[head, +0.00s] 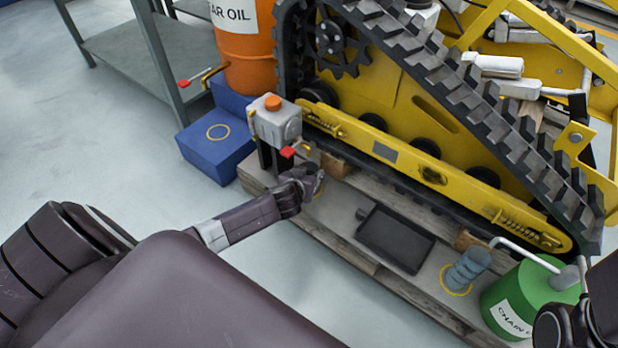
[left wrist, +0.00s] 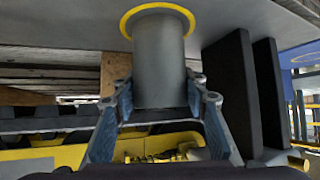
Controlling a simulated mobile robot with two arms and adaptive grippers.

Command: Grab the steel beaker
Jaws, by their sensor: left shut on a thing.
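The steel beaker (left wrist: 158,55) is a plain grey cylinder in the left wrist view. One end sits within a yellow ring (left wrist: 126,22) marked on the grey board, and it looks upright there. My left gripper (left wrist: 160,99) has a finger on each side of the beaker and is shut on it. In the head view my left gripper (head: 304,182) is low over the left part of the pallet and hides most of the beaker. My right gripper is not in view; only dark arm parts show at the lower right edge.
The yellow tracked carrier (head: 400,160) rises behind. A black tray (head: 395,238), a grey ribbed object (head: 467,268) and a green can (head: 520,297) lie to the right.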

